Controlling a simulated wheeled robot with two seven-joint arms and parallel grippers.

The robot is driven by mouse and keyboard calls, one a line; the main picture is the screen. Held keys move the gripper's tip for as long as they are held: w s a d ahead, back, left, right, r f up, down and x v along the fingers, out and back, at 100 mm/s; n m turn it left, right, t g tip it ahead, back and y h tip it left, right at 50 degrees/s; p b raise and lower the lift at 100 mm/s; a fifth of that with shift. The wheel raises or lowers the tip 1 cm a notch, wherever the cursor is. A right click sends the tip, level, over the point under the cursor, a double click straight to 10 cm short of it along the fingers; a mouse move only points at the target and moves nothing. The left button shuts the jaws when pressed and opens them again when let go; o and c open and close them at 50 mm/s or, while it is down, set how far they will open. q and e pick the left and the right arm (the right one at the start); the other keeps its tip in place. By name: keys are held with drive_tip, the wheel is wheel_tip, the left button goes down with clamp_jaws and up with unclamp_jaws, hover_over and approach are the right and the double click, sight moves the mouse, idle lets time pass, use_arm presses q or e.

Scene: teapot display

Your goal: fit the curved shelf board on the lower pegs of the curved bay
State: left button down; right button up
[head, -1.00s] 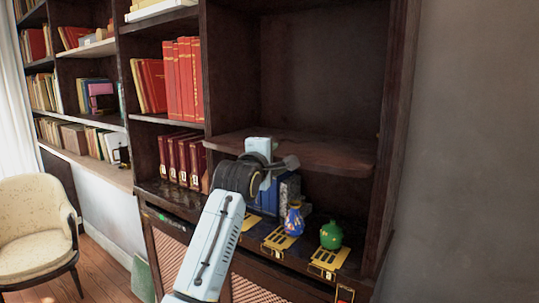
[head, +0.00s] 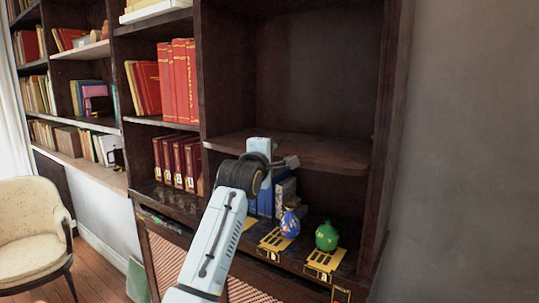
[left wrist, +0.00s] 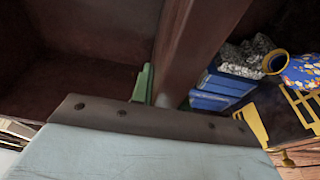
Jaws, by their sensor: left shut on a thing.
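The curved shelf board (head: 325,153) is dark brown with a curved front edge. It lies roughly level inside the curved bay (head: 318,75), spanning most of its width above the vases. My left gripper (head: 276,165) is at the board's front edge, left of its middle, shut on it. In the left wrist view the board (left wrist: 198,45) runs away from the gripper, seen nearly edge-on, with a green finger pad beside it. The lower pegs are hidden, so I cannot tell whether the board touches them. My right gripper is not in view.
Below the board stand a blue patterned vase (head: 289,223), a green vase (head: 326,236) and blue books (head: 265,200). Yellow-marked plates lie on the ledge before them. Red books (head: 178,80) fill the bay to the left. The space above the board is clear.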

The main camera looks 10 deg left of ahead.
use_arm(q)
drive_tip(key=shift+w+d+r, duration=0.3)
drive_tip(key=shift+w, duration=0.25)
drive_tip(key=c, duration=1.3)
unclamp_jaws()
drive_tip(key=shift+s, duration=0.1)
drive_tip(key=shift+f, duration=0.45)
drive_tip(key=s+b, duration=0.1)
drive_tip(key=s, duration=0.3)
drive_tip(key=s+a+b, duration=0.1)
drive_tip(key=s, duration=0.4)
drive_tip(key=s+b, duration=0.2)
drive_tip(key=s, duration=0.2)
drive_tip(key=shift+s+a+r, duration=0.2)
drive_tip(key=shift+r, duration=0.05)
